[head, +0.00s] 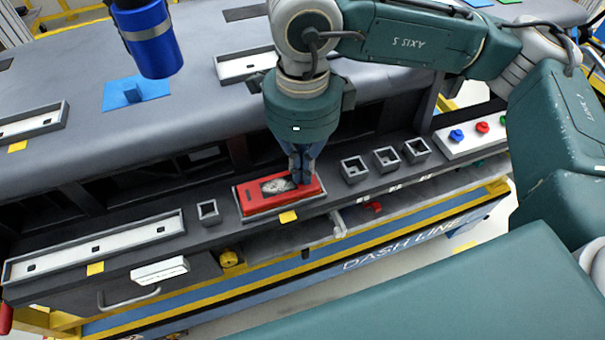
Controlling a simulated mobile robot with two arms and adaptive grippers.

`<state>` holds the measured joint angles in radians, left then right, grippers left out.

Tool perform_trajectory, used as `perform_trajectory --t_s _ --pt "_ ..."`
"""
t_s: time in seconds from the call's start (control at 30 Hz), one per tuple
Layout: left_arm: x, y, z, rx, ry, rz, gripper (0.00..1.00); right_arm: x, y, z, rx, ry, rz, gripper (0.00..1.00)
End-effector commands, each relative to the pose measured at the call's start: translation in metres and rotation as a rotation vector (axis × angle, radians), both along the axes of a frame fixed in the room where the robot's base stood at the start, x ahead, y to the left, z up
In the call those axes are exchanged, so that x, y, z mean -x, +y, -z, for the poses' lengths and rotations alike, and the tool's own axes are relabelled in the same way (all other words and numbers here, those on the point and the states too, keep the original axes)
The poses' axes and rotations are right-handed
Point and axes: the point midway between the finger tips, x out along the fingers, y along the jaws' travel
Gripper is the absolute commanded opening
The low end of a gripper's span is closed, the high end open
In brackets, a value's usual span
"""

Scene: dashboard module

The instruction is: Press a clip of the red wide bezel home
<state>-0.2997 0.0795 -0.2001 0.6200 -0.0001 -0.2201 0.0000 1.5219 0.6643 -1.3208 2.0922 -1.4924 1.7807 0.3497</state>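The red wide bezel (254,199) lies in its grey-rimmed slot on the front ledge of the dashboard module. It is a red rectangular frame with a light grey oval in its middle. My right gripper (301,180) points down with its fingertips at the right part of the bezel. The fingers look close together, and the bezel's clips under them are hidden. I cannot tell whether the tips touch the bezel.
Small square sockets (354,170) line the ledge right of the bezel, and one socket (208,211) is left of it. A white panel (475,135) holds coloured knobs. A long pale tray (95,247) fills the ledge's left end. A blue piece (135,92) sits on the dashboard top.

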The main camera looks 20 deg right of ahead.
Motion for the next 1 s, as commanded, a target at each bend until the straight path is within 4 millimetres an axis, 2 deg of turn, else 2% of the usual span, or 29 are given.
perform_trajectory --t_s 1.0 --pt "0.0001 0.0002 0.0087 0.0 0.0 0.0 0.4 0.0 -0.0004 0.0031 0.002 0.001 0.001 0.0"
